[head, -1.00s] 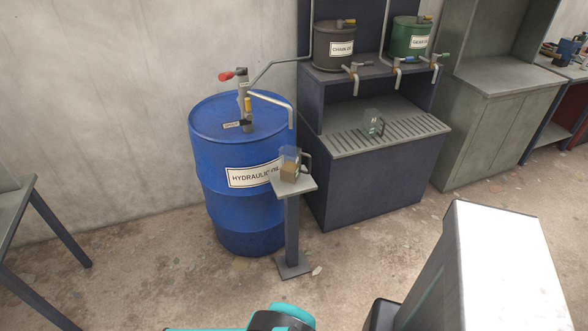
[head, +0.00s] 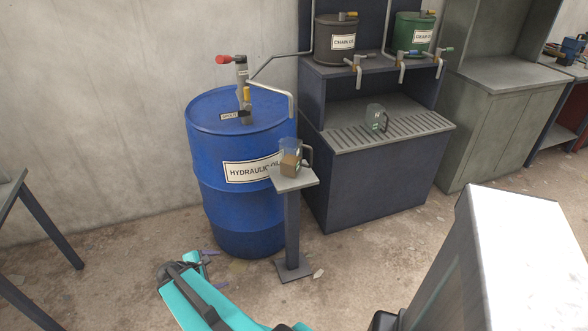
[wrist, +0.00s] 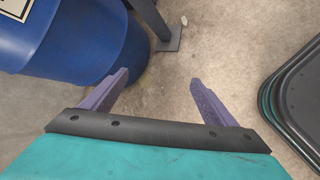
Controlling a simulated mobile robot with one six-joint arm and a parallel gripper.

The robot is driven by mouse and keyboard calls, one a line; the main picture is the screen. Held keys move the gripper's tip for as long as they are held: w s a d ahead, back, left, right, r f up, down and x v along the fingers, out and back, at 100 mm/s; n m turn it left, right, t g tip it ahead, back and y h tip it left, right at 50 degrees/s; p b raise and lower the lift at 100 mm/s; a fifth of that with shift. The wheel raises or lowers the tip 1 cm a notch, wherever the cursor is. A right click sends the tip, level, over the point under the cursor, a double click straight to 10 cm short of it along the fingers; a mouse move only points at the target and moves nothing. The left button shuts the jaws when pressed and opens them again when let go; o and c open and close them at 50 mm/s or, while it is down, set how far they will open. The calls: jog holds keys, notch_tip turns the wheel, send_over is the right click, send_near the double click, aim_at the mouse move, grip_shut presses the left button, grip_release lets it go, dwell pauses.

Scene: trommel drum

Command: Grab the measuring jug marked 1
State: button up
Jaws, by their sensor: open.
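A clear measuring jug (head: 290,157) with brown liquid in its lower part stands upright on a small grey pedestal (head: 297,183), handle to the right. I cannot read its mark. A second, greenish jug (head: 376,118) stands on the slatted bench behind, with a pale label too small to read surely. My gripper (head: 208,256) is low at the left of the pedestal, in front of the blue drum. In the wrist view my gripper (wrist: 160,79) has its purple fingers wide apart, with only floor between them. The pedestal's foot (wrist: 168,40) shows beyond them; neither jug shows there.
The blue hydraulic oil drum (head: 240,215) stands close behind the pedestal, with a pump and bent spout (head: 292,103) above the jug. The slatted bench (head: 390,155) carries oil cans and taps. A table (head: 12,185) is at far left. Floor in front is clear.

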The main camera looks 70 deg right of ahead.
jog(key=s+d+r+n+h+b, duration=0.1)
jog(key=d+r+n+h+b, duration=0.15)
jog(key=d+r, duration=0.45)
jog(key=s+d+r+n+h+b, duration=0.1)
jog(key=d+r+n+h+b, duration=0.15)
jog(key=d, duration=0.85)
jog(key=n+h+b, duration=0.5)
send_near(287, 159)
jog(key=shift+w+d, duration=0.1)
jog(key=shift+d, duration=0.1)
jog(key=shift+d, duration=0.1)
jog(key=shift+s+d, duration=0.15)
jog(key=shift+d, duration=1.9)
jog(key=shift+s+d, duration=0.2)
jog(key=shift+d, duration=1.95)
jog(key=shift+s+d+f+p, duration=0.1)
jog(key=shift+d+p, duration=0.05)
jog(key=shift+d, duration=0.7)
jog(key=shift+s+d+f+p, duration=0.1)
jog(key=shift+s+d, duration=0.05)
jog(key=shift+d, duration=0.7)
jog(key=shift+s+d+f+p, duration=0.1)
jog(key=shift+d+p, duration=0.05)
jog(key=shift+d, duration=0.7)
